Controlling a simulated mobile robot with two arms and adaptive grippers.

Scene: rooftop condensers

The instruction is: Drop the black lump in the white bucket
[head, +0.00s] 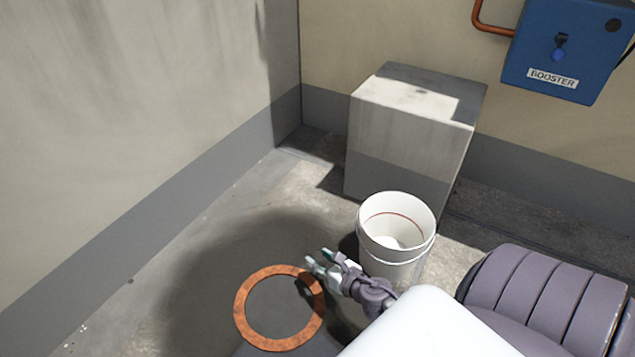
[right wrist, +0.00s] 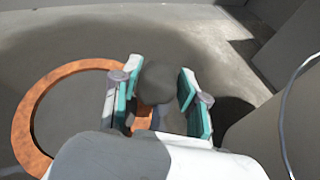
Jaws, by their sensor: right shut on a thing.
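The white bucket (head: 393,262) stands upright on the floor in the head view, with a red line around its inside and a pale patch at its bottom. Its side and wire handle show at the right of the right wrist view (right wrist: 262,130). My right gripper (head: 319,262) is just left of the bucket, outside it. In the right wrist view its teal-padded fingers (right wrist: 160,88) are shut on a dark rounded lump (right wrist: 157,80). The lump is hard to make out in the head view. My left gripper is not in view.
An orange ring (head: 241,311) lies on the floor left of my right gripper. A pale block (head: 400,135) stands behind the bucket. A blue booster box (head: 545,50) hangs on the back wall. The floor at left is clear up to the left wall.

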